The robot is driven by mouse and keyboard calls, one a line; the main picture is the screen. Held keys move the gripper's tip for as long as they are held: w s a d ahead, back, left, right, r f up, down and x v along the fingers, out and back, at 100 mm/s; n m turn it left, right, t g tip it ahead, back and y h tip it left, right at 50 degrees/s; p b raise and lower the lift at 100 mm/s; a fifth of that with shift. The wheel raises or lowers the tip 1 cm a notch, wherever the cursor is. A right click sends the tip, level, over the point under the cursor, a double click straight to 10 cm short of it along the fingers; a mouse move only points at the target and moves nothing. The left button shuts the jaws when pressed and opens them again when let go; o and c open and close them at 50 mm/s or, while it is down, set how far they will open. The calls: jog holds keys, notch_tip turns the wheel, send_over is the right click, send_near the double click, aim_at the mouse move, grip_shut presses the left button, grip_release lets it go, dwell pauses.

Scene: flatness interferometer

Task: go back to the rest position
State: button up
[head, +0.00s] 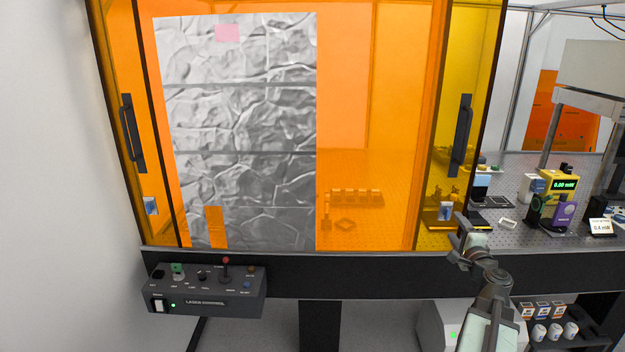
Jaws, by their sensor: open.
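My gripper (463,236) is at the lower right of the head view, at the end of my raised arm. It is in front of the table's front edge, near the right end of the orange enclosure. Its jaws are open and no object shows between them. The fingertips are small in this view.
An orange enclosure (370,100) with black handles and a crumpled grey sheet (240,120) fills the middle. A laser control box (210,290) hangs at the table's front left. Instruments, including a yellow power meter (560,186), stand on the perforated table at right. A wall is left.

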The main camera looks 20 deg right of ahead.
aim_at(448, 215)
jog(key=x, duration=0.6)
jog(key=shift+d, duration=0.1)
